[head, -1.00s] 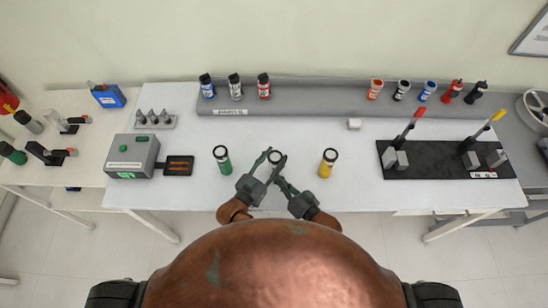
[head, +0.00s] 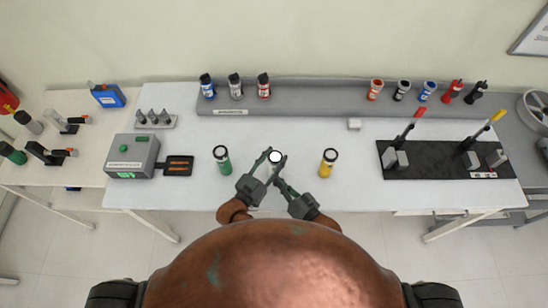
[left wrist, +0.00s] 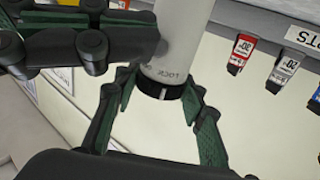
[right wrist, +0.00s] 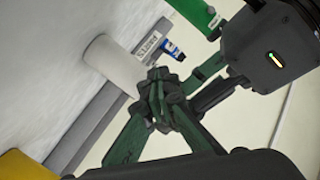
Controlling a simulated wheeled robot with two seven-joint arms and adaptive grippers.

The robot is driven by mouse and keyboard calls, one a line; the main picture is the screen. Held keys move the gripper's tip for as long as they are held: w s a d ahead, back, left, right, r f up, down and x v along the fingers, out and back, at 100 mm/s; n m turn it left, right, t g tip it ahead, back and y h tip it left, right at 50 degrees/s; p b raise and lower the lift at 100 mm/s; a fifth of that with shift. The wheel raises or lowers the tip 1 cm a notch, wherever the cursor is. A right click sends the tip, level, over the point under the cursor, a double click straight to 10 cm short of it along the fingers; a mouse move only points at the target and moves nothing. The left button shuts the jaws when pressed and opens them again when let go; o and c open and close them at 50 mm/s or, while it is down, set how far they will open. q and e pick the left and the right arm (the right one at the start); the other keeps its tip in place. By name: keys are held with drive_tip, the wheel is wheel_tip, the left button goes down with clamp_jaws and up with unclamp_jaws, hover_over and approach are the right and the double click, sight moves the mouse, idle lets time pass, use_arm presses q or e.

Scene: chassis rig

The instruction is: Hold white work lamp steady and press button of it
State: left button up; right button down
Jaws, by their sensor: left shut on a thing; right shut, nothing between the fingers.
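The white work lamp (head: 275,157) stands near the front middle of the table, its round top glowing white. My left gripper (head: 273,164) is shut around it, one finger on each side. In the left wrist view the white body (left wrist: 182,38) and its black end ring (left wrist: 163,87) show between the fingers. My right gripper (head: 279,183) is shut and empty close beside the lamp. In the right wrist view its closed tips (right wrist: 158,92) lie close to the white body (right wrist: 113,65). I cannot tell whether they touch it.
A green lamp (head: 222,158) stands left and a yellow lamp (head: 328,162) right of the grippers. A black board with levers (head: 440,170) is at right.

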drive_tip(key=s, duration=0.5)
drive_tip(key=shift+s+a, duration=0.35)
drive_tip(key=shift+s, duration=0.05)
use_arm(q)
drive_tip(key=o, duration=1.5)
drive_tip(key=shift+s, duration=0.1)
drive_tip(key=v, duration=1.2)
drive_tip(key=shift+f, duration=0.1)
